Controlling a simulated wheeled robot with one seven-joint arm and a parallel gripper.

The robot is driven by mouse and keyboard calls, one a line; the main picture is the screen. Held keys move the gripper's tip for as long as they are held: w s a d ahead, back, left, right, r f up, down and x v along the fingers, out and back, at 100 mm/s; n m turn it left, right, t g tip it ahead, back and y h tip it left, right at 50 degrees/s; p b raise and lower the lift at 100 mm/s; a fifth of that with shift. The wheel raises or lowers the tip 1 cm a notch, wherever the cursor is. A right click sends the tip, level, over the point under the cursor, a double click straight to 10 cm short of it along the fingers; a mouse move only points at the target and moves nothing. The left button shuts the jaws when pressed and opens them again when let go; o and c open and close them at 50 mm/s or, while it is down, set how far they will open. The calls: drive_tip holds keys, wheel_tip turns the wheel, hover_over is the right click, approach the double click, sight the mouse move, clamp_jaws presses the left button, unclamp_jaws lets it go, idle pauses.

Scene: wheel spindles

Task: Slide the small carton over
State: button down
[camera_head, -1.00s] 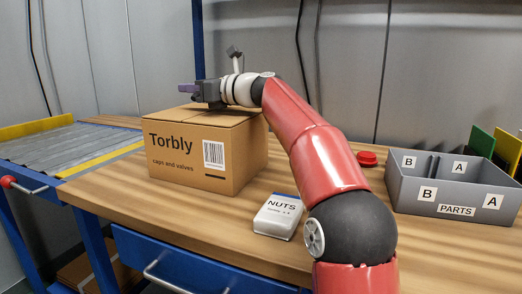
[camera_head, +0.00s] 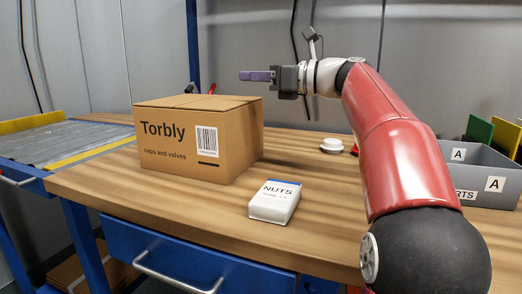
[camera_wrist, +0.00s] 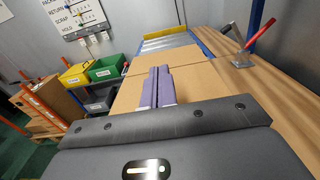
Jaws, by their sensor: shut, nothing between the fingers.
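The carton is a brown box marked Torbly (camera_head: 175,160), upright on the left part of the wooden bench. Its tan top (camera_wrist: 195,88) also shows in the wrist view, beyond and below my fingers. My gripper (camera_head: 243,76) is shut and empty, with purple fingers pointing left. In the head view it appears above the carton's right rear top edge, with a gap between. In the wrist view the fingers (camera_wrist: 157,72) lie side by side, closed. The carton's far side is hidden.
A white NUTS pack (camera_head: 275,203) lies right of the carton. A white round item (camera_head: 331,146) sits behind. A grey parts bin (camera_head: 483,178) stands at right, partly behind my arm. A roller conveyor (camera_head: 70,141) adjoins at left. A red-handled clamp (camera_wrist: 248,45) stands beyond the carton.

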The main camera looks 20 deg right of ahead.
sight(248, 142)
drive_tip(key=f+b, duration=0.2)
drive_tip(key=f, duration=0.3)
drive_tip(key=s+d+f+b, duration=0.1)
drive_tip(key=f+b, duration=0.1)
drive_tip(key=f, duration=0.3)
drive_tip(key=d+f+b, duration=0.1)
drive_tip(key=f+b, duration=0.1)
drive_tip(key=f, duration=0.2)
drive_tip(key=shift+s+d+f, duration=0.1)
drive_tip(key=shift+s+f, duration=0.2)
drive_tip(key=shift+f, duration=0.35)
drive_tip(key=shift+w+a+r, duration=0.15)
drive_tip(key=shift+w+a, duration=0.15)
drive_tip(key=shift+a, duration=0.15)
drive_tip(key=shift+w, duration=0.1)
